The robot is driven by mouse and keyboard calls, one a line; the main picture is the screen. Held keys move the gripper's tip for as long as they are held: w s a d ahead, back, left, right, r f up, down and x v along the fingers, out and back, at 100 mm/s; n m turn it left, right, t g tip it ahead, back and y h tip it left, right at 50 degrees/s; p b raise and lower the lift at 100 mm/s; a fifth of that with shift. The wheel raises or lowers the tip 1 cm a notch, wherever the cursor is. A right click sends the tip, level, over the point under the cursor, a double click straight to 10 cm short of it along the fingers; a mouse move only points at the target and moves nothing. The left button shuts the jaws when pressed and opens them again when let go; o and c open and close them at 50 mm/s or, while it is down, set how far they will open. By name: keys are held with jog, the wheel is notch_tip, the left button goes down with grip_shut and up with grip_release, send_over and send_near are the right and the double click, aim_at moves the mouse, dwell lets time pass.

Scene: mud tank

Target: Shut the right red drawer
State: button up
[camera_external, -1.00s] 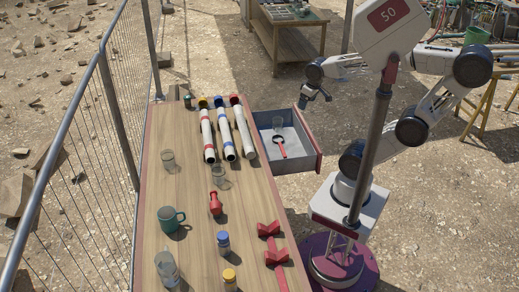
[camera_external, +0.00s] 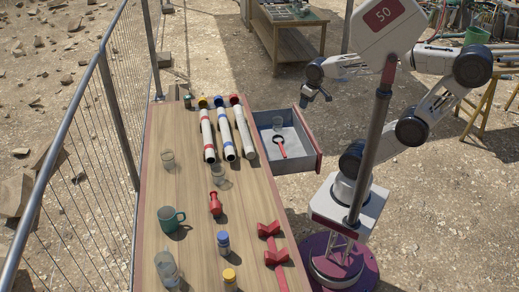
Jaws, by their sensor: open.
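The red-fronted drawer (camera_external: 318,149) is pulled out from the right side of the wooden table, near its far end. Its grey inside holds a clear glass (camera_external: 278,123) and a red-handled tool with a dark round head (camera_external: 280,144). My gripper (camera_external: 315,96) hangs in the air near the drawer's far right corner in the picture, apart from it. It holds nothing that I can see. The fingers are small in this view. Any second red drawer is not visible.
The wooden table (camera_external: 185,190) carries white tubes (camera_external: 226,135), a teal mug (camera_external: 170,219), a red bottle-shaped thing (camera_external: 215,203), several glasses and jars, and a red rack (camera_external: 270,230). A wire fence (camera_external: 80,150) runs along its left. A post stands before my arm.

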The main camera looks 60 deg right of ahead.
grip_shut()
jog(key=w+d+f+m+g+y, duration=0.25)
jog(key=d+f+m+y, duration=0.3)
jog(key=d+f, duration=0.45)
jog(key=w+d+f+m+g+y, duration=0.2)
jog(key=w+d+f+m+y, duration=0.3)
jog(key=d+f, duration=0.5)
jog(key=s+d+f+m+t, duration=0.4)
jog(key=d+f+m+t, duration=0.1)
jog(key=f, duration=0.3)
jog(key=s+d+f+m+t+y, duration=0.1)
jog(key=s+d+f+m+t, duration=0.3)
jog(key=s+d+f+m, duration=0.1)
jog(key=s+d+f+m+t+y, duration=0.1)
jog(key=s+d+f+m+t, duration=0.3)
jog(key=f, duration=0.6)
jog(key=d+m+t, duration=0.1)
jog(key=d+m, duration=0.1)
jog(key=d, duration=0.1)
jog(key=shift+s+d+f+t, duration=0.15)
jog(key=shift+s+f+t, duration=0.15)
jog(key=shift+f+t, duration=0.05)
jog(key=shift+y, duration=0.25)
